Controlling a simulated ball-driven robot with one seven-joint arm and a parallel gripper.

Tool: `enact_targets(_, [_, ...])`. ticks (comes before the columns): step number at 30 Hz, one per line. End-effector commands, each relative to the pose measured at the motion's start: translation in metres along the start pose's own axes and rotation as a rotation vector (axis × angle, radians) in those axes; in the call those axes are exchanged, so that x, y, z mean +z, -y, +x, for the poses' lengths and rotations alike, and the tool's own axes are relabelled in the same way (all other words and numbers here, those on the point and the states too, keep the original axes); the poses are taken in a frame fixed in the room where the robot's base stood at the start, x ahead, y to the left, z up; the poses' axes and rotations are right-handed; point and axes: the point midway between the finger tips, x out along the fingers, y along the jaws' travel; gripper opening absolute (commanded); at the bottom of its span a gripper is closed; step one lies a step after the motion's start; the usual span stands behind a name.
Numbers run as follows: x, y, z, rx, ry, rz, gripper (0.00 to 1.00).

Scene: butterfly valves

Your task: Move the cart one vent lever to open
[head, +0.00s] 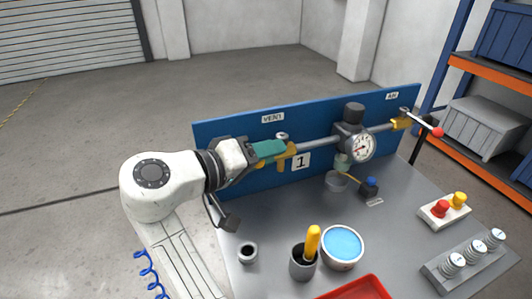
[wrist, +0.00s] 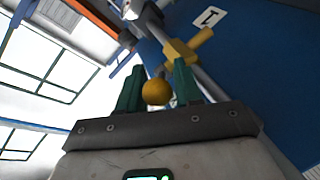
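The vent valve (head: 284,160) is a yellow body on the grey pipe below the VENT label (head: 272,118) on the blue panel. In the wrist view the yellow valve body (wrist: 182,52) is just beyond my fingers. The lever's round yellow knob (wrist: 155,92) sits between my two green fingers. My gripper (head: 270,149) is at the vent valve in the head view and hides the lever there. In the wrist view my gripper (wrist: 160,85) looks open around the knob, with a narrow gap at the right finger; contact at the left finger is unclear.
A gauge (head: 360,148) and a second valve (head: 401,123) with a red-tipped lever (head: 437,132) are further right on the pipe. The cart top (head: 395,225) holds a blue-filled bowl (head: 342,244), a cup with a yellow handle (head: 303,262), a red tray (head: 355,290) and a button box (head: 445,211).

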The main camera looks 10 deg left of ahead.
Motion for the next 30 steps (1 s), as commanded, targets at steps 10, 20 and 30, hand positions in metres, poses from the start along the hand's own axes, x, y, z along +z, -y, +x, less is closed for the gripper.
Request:
enact_targets(10, [-0.001, 0.001, -0.009, -0.002, -0.003, -0.001, 0.37])
enact_targets(20, [-0.001, 0.001, -0.07, -0.002, -0.003, 0.0, 0.37])
enact_targets(30, [0.0, 0.0, -0.106, -0.001, 0.0, 0.0, 0.37])
